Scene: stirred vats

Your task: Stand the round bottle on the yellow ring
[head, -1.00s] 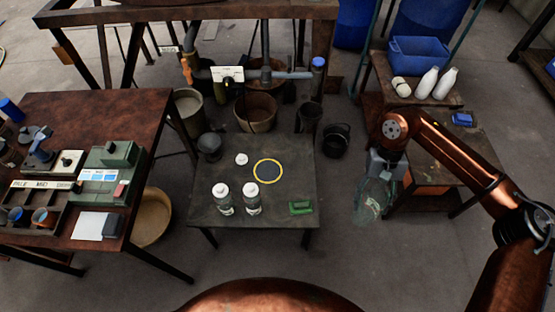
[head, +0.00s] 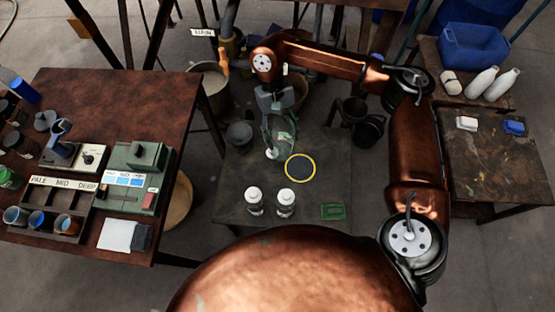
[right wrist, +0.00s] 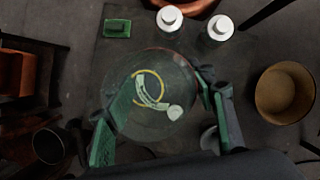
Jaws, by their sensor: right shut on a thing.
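My right gripper (head: 280,122) is shut on a clear, faintly green round bottle (head: 285,141) and holds it over the small dark table, at the back-left side of the yellow ring in the head view. The yellow ring (head: 300,168) lies flat on that table around a darker disc, with nothing seen standing on it. In the right wrist view the round bottle (right wrist: 128,62) is between the fingers, and the ring (right wrist: 134,78) shows through it. A pale curved streak crosses it there. I cannot tell how high the bottle is. My left gripper is not in view.
A small white-topped thing (head: 271,155) stands close beside the ring, near the bottle. Two white-capped bottles (head: 254,200) stand at the table's front, with a green block (head: 332,211) to their right. Buckets (head: 367,131) stand behind. A brown bench (head: 120,95) is at left.

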